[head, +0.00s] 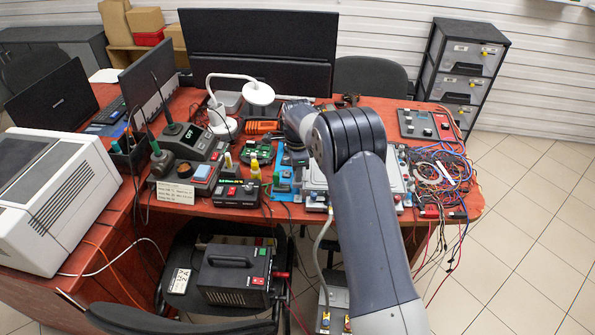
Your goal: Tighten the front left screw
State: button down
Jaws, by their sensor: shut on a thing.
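My arm reaches from the lower right up over the red-brown desk, and its grey wrist (297,118) is above the middle of the desk. The wrist and arm links hide my gripper's fingers and whatever is between them. A pale grey flat unit (314,178) lies under and beside the arm, largely covered by it. Blue parts (284,174) stand just left of that unit. The front left screw cannot be made out at this size.
A white desk lamp (259,93) and a green circuit board (257,152) stand left of the wrist. Control boxes (238,193) line the front edge. Tangled cables (440,172) cover the right side.

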jog(key=c, duration=1.3)
grip_release()
notch_tip(320, 180, up, 11)
jog(key=shift+f, duration=0.1)
notch_tip(320, 180, down, 11)
jog(key=shift+n, duration=0.3)
